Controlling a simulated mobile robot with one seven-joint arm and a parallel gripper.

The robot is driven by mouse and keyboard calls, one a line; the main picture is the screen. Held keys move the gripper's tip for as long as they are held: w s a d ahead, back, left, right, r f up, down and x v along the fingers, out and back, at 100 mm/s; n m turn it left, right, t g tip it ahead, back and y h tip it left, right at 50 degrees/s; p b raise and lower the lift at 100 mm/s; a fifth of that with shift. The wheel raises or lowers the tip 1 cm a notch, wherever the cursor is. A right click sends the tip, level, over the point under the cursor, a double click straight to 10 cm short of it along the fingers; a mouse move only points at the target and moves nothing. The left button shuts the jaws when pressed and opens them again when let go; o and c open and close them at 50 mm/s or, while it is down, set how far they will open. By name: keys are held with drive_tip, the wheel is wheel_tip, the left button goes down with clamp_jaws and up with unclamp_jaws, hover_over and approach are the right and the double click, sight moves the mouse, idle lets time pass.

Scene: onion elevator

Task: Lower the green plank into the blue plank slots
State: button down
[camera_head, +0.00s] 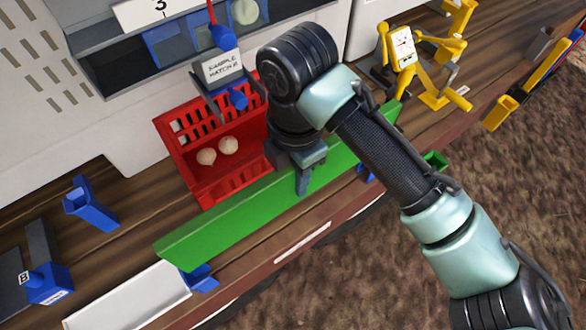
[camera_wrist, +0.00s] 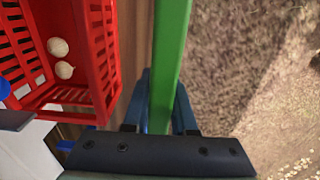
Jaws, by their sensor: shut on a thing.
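The green plank (camera_head: 235,217) is long and stands on edge, running diagonally in the head view along the front of the wooden bench. My gripper (camera_head: 304,180) is shut on the plank near its middle. In the wrist view the plank (camera_wrist: 170,60) runs up from between my gripper's fingers (camera_wrist: 160,110). A blue plank slot (camera_head: 201,278) shows under the plank's left end. Another blue piece (camera_head: 367,173) shows partly below the plank, right of my gripper. Whether the plank is seated in the slots cannot be told.
A red crate (camera_head: 172,150) holding onions (camera_head: 228,145) stands just behind the plank. A blue holder (camera_head: 90,203) stands at the left. Yellow and blue parts (camera_head: 440,97) stand at the right. Brown ground (camera_head: 400,270) lies beyond the bench's front edge.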

drive_tip(key=shift+f+b, duration=4.8)
drive_tip(key=shift+f, duration=1.4)
drive_tip(key=shift+w, duration=0.1)
drive_tip(key=c, duration=0.6)
unclamp_jaws()
drive_tip(key=shift+c, duration=0.2)
drive_tip(key=shift+f, duration=0.1)
wheel_tip(320, 180, up, 13)
drive_tip(key=shift+r, duration=0.1)
